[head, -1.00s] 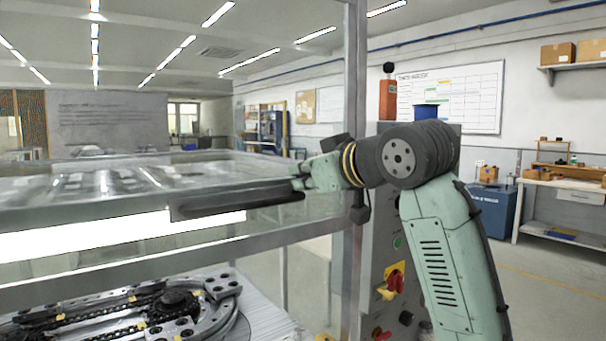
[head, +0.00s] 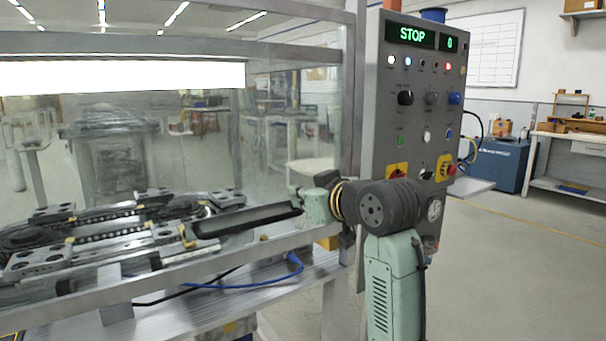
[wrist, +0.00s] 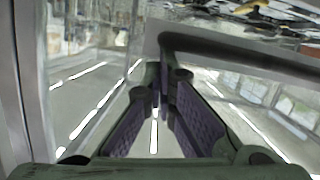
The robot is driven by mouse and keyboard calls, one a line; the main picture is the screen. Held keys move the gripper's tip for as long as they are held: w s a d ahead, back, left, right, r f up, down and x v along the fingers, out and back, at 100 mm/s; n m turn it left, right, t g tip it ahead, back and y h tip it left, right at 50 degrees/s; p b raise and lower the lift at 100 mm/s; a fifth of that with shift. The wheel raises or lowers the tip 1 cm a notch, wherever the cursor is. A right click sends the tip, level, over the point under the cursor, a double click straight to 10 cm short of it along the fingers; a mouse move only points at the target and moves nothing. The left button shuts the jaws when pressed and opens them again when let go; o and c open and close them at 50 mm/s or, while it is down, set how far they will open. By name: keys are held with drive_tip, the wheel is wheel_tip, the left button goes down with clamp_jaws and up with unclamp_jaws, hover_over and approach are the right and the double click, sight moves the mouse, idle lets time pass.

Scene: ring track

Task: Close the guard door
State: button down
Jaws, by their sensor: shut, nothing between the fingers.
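The guard door is a clear panel in a grey metal frame (head: 150,283). Its lower rail crosses in front of the ring track in the head view. A long dark handle (head: 245,219) lies along the door's lower part and also crosses the wrist view (wrist: 240,57). My gripper (head: 299,203) is shut and empty at the handle's right end. In the wrist view its purple-padded fingers (wrist: 164,78) are next to the handle's near end. I cannot tell whether they touch it. The ring track (head: 110,228) shows through or behind the panel.
A blue cable (head: 270,281) lies on the bench below the rail. The floor at the right is clear.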

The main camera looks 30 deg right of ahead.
sight(293, 241)
wheel_tip(293, 241, down, 11)
drive_tip(key=b, duration=0.4)
drive_tip(key=shift+r, duration=0.1)
